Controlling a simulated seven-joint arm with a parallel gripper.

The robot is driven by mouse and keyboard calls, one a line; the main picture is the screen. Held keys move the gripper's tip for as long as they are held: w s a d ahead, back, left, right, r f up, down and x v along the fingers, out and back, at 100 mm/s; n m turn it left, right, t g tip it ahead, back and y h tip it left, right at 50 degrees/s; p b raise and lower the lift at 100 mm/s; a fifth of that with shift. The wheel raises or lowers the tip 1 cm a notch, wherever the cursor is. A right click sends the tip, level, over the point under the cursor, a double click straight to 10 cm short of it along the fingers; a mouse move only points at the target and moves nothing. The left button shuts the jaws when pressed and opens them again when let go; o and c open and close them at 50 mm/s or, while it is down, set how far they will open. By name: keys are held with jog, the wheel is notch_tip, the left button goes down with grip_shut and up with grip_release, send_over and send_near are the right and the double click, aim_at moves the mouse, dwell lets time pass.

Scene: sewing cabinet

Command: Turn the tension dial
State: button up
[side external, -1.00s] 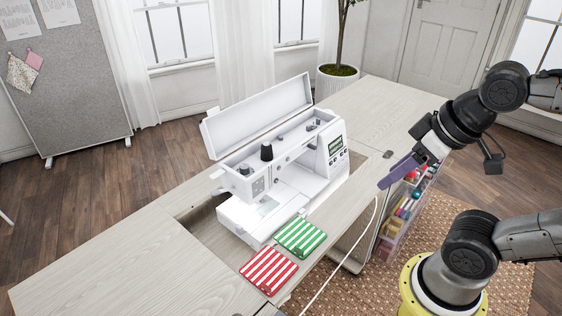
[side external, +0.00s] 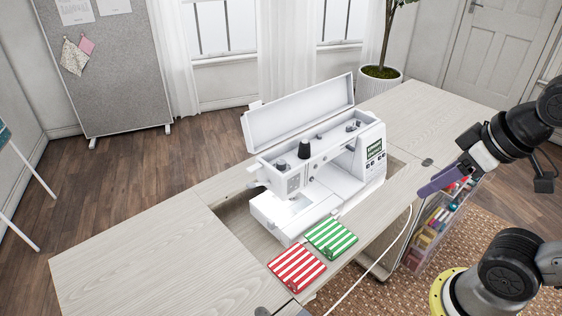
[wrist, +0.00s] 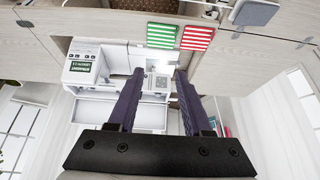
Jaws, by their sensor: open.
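The white sewing machine (side external: 330,175) stands in the cabinet's recess with its long top lid (side external: 300,112) raised. On its open top are a tall black knob or spool (side external: 304,149), a grey round dial (side external: 280,165) and a small knob (side external: 351,126). I cannot tell which one is the tension dial. My gripper (side external: 428,189) is to the right of the machine, apart from it, above the cabinet's right edge. In the wrist view my gripper (wrist: 160,76) has its two purple fingers apart with nothing between them. The machine (wrist: 112,80) appears there upside down, beyond the fingers.
A green-striped cloth (side external: 331,238) and a red-striped cloth (side external: 297,268) lie in front of the machine. A white cord (side external: 383,254) hangs over the cabinet edge. A clear organizer (side external: 436,228) stands below my gripper. The left tabletop (side external: 150,258) is clear.

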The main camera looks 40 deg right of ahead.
jog(key=w+r+n, duration=0.2)
jog(key=w+r, duration=0.4)
jog(key=r, duration=0.4)
jog(key=w+r+n+g, duration=0.2)
jog(key=w+r, duration=0.2)
jog(key=w, duration=1.1)
jog(key=g, duration=0.3)
send_over(281, 162)
notch_tip(281, 162, down, 17)
jog(key=shift+n+g, duration=0.3)
jog(key=shift+n, duration=0.1)
notch_tip(281, 162, down, 14)
jog(key=shift+c, duration=0.4)
